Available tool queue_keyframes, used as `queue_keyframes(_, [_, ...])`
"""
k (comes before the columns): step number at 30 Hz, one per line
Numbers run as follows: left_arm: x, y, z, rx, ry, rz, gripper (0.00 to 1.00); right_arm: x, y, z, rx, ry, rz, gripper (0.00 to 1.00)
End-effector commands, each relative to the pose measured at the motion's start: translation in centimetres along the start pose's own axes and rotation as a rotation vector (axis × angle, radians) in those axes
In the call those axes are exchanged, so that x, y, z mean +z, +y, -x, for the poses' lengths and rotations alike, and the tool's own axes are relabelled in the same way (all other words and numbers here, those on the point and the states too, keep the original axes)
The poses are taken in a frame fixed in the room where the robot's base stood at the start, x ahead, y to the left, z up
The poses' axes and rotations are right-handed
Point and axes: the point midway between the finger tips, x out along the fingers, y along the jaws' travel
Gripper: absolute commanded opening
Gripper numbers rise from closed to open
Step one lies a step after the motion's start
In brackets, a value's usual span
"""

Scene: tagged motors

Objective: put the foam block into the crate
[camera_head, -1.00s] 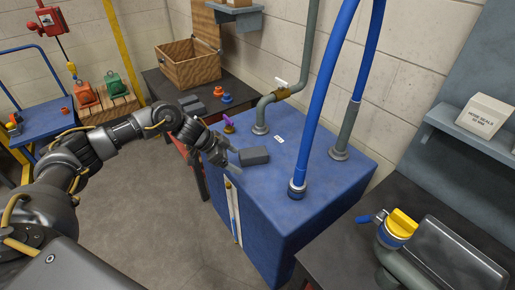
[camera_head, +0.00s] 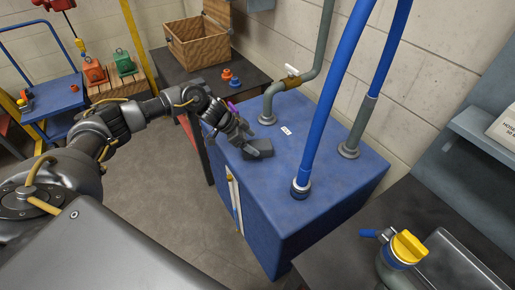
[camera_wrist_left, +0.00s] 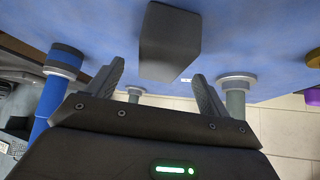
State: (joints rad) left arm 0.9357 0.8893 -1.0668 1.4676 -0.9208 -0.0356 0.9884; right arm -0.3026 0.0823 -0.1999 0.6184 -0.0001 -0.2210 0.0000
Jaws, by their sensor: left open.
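The foam block (camera_head: 259,149) is a dark grey block lying on top of the blue cabinet, near its left edge. My left gripper (camera_head: 249,142) is open, with its fingertips right at the block in the head view. In the left wrist view, the block (camera_wrist_left: 170,43) lies ahead of the two spread fingers, in line with the gap between them; I cannot tell whether they touch it. The crate (camera_head: 196,53) is a wooden box with its lid raised, on the dark table at the back. My right gripper is not in view.
Blue hoses (camera_head: 324,105) and grey pipes (camera_head: 267,117) rise from the blue cabinet (camera_head: 330,195) right of and behind the block. A purple item (camera_head: 233,106) is beside my left gripper. Small orange and blue parts (camera_head: 229,77) sit near the crate.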

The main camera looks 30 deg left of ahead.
Motion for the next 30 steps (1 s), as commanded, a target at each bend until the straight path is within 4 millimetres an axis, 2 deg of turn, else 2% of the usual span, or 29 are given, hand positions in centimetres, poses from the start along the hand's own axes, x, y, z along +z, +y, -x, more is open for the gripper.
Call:
queue_keyframes(3, [0.0, 0.0, -0.3, -0.001, -0.001, 0.0, 0.8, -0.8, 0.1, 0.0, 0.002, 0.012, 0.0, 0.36])
queue_keyframes(7, [-0.2, 0.0, -0.9, 0.003, -0.001, -0.002, 0.8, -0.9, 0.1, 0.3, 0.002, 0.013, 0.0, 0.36])
queue_keyframes(12, [-0.3, -0.1, -3.4, 0.003, -0.002, -0.001, 0.8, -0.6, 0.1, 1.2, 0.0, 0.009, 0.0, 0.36])
queue_keyframes(16, [-0.2, -0.2, -5.0, 0.002, -0.001, -0.001, 0.8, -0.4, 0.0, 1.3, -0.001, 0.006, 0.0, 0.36])
queue_keyframes(25, [-0.1, -0.2, -5.5, 0.0, 0.0, -0.003, 0.8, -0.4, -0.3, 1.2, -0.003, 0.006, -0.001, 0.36])
queue_keyframes(30, [-0.1, -0.2, -5.5, 0.0, 0.0, -0.003, 0.59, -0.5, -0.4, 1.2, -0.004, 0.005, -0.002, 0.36])
